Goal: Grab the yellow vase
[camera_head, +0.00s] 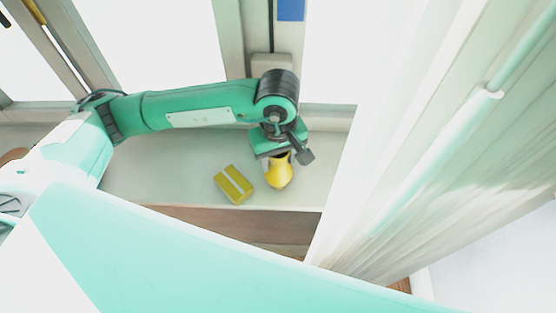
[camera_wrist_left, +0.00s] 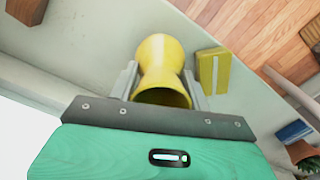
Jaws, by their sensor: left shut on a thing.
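The yellow vase (camera_head: 279,173) stands on the pale window ledge in the head view, just below my left gripper (camera_head: 277,154). The left wrist view shows the vase (camera_wrist_left: 160,62) between the two grey fingers of my left gripper (camera_wrist_left: 160,82), one finger on each side. The left gripper is shut on the vase near its narrow part, and its open mouth faces the gripper body. Part of the vase's top is hidden by the gripper in the head view. My right gripper is not in view.
A yellow block-like object (camera_head: 234,185) lies on the ledge (camera_head: 150,180) left of the vase; it also shows in the left wrist view (camera_wrist_left: 213,70). A white curtain (camera_head: 400,150) hangs at the right.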

